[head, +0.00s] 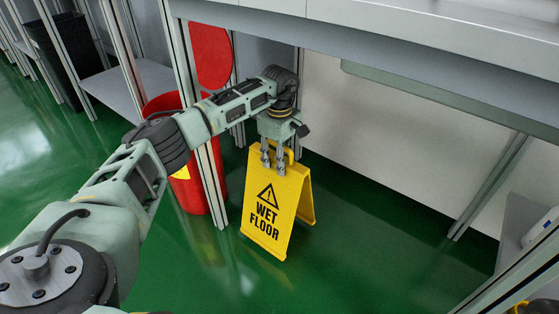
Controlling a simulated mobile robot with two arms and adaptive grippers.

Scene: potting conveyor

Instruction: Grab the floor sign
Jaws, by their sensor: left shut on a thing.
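The yellow floor sign (283,195) stands upright as an open A-frame on the green floor, or very near it; I cannot tell if it touches. Its front reads WET FLOOR under a black warning triangle. My left gripper (273,166) is at the top edge of the sign, pointing down, and is shut on it. The fingers cover part of the top edge near the sign's handle. My right gripper is not in view.
A red bin (165,101) with an open red lid stands left of the sign, behind a metal post (209,180). A grey bench (400,45) overhangs behind. Green floor (365,250) is clear right of the sign. A black bin (62,47) stands far left.

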